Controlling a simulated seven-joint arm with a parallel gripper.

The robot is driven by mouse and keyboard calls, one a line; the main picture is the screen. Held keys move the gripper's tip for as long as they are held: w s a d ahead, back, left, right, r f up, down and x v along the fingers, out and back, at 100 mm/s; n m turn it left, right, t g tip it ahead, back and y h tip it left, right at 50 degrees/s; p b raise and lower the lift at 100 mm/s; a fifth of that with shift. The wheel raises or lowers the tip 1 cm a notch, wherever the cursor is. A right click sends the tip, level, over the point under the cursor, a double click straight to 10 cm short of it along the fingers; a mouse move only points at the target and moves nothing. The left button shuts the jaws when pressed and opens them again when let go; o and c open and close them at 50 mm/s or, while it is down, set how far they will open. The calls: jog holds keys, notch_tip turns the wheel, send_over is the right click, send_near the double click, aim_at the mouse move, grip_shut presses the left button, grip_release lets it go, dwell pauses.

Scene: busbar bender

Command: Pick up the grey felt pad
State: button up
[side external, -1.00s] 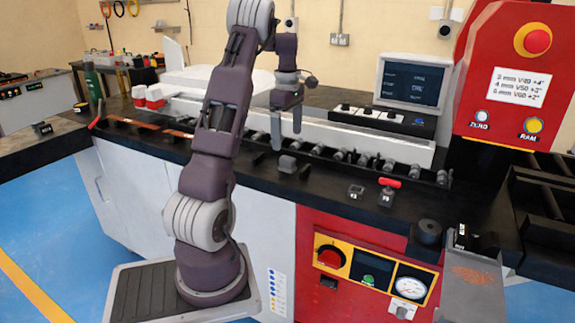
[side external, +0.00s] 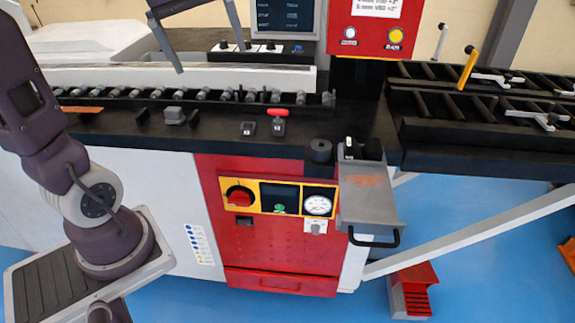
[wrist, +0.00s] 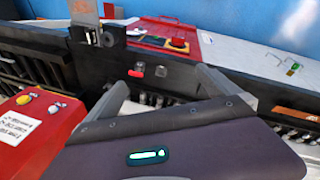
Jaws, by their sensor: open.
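I cannot pick out a grey felt pad with certainty in either view. A small grey block (side external: 174,115) sits on the black bench top left of centre, but I cannot tell its material. My gripper (side external: 211,61) is high at the top of the side view, with two grey fingers apart and nothing between them. Its fingers also show spread and empty in the wrist view (wrist: 162,77), over the bench front and roller row. The gripper is apart from the bench top.
A grey tray with a handle (side external: 385,208) juts from the bench front; an orange-brown patch marks it. A black round knob (side external: 320,151) and a red-handled switch (side external: 278,121) stand nearby. A roller row (side external: 205,94) runs behind. The red machine head (side external: 372,38) and black racks (side external: 470,140) are obstacles.

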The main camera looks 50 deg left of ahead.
jog(key=s+d+f+m+t, duration=0.1)
jog(key=s+d+m, duration=0.3)
jog(key=d, duration=0.4)
jog(key=shift+s+d+f+m, duration=0.15)
jog(key=shift+m, duration=0.55)
jog(key=s+d+f+m, duration=0.1)
jog(key=s+d+m, duration=0.1)
jog(key=s+d+f+m+t, duration=0.1)
jog(key=s+d+f+m, duration=0.1)
jog(key=s+m, duration=0.1)
jog(key=s+d+f+m, duration=0.2)
jog(key=d, duration=0.1)
jog(key=shift+s+f+m+t, duration=0.15)
jog(key=shift+s+m+t, duration=0.15)
jog(key=shift+m, duration=0.1)
jog(key=shift+c, duration=0.9)
jog(key=shift+s+f, duration=0.25)
jog(key=c, duration=0.3)
jog(key=shift+m, duration=0.3)
jog(key=c, duration=0.4)
jog(key=shift+c, duration=0.4)
